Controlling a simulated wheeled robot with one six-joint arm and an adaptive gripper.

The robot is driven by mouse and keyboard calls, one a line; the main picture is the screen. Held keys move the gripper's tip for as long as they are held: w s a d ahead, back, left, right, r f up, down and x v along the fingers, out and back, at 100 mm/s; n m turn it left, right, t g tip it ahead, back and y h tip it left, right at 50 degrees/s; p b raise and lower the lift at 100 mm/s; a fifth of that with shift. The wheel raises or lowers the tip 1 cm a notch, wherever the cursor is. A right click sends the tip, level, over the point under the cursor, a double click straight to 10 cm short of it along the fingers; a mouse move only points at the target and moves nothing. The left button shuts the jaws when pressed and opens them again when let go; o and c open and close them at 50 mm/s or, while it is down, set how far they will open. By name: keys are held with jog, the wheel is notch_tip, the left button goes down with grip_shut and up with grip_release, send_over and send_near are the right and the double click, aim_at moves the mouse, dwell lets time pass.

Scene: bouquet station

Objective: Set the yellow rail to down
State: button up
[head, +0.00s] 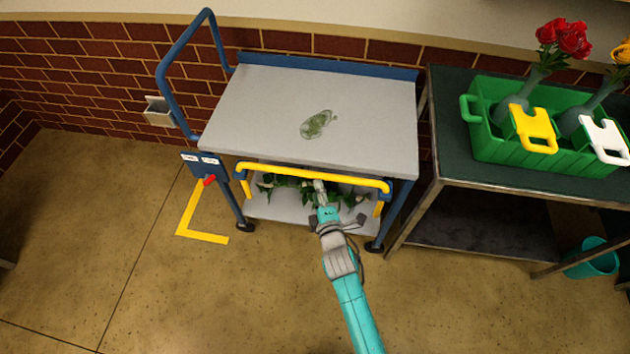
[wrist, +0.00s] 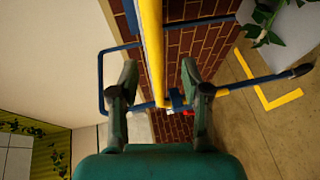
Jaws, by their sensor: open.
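The yellow rail (head: 300,174) runs across the front of the blue and grey cart (head: 265,110), just below its top. Its bent ends hang downward at both sides. My gripper (head: 319,186) is at the rail's middle, reaching in from the front. In the wrist view the yellow rail (wrist: 152,45) runs lengthwise between the two spread fingers of my gripper (wrist: 159,66). There is a gap on each side, and the fingers are not closed on it. Contact cannot be told.
A red knob (head: 209,180) sits by a labelled blue plate at the cart's left leg. Leafy flowers (head: 282,181) lie on the lower shelf. Yellow tape (head: 190,213) marks the floor. A dark table (head: 452,160) with a green crate (head: 490,140) stands right. The floor ahead is clear.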

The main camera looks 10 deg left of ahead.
jog(key=shift+v, duration=2.55)
jog(key=s+d+m+h, duration=0.1)
jog(key=s+d+m, duration=0.5)
jog(key=s, duration=0.4)
jog(key=s+d+m+h, duration=0.1)
jog(key=s+d+m, duration=0.2)
jog(key=s+d, duration=0.65)
jog(key=s+d+r+m+h, duration=0.1)
jog(key=s+d+r+m, duration=0.2)
jog(key=s+r+m, duration=0.3)
jog(key=s+d+r+m+h, duration=0.2)
jog(key=s+r+m, duration=0.4)
jog(key=s, duration=0.7)
notch_tip(320, 180, up, 2)
jog(key=shift+s+d+r+h, duration=0.2)
jog(key=shift+s+d+h, duration=0.1)
jog(key=shift+d, duration=0.5)
jog(key=shift+c, duration=0.5)
jog(key=shift+d, duration=0.1)
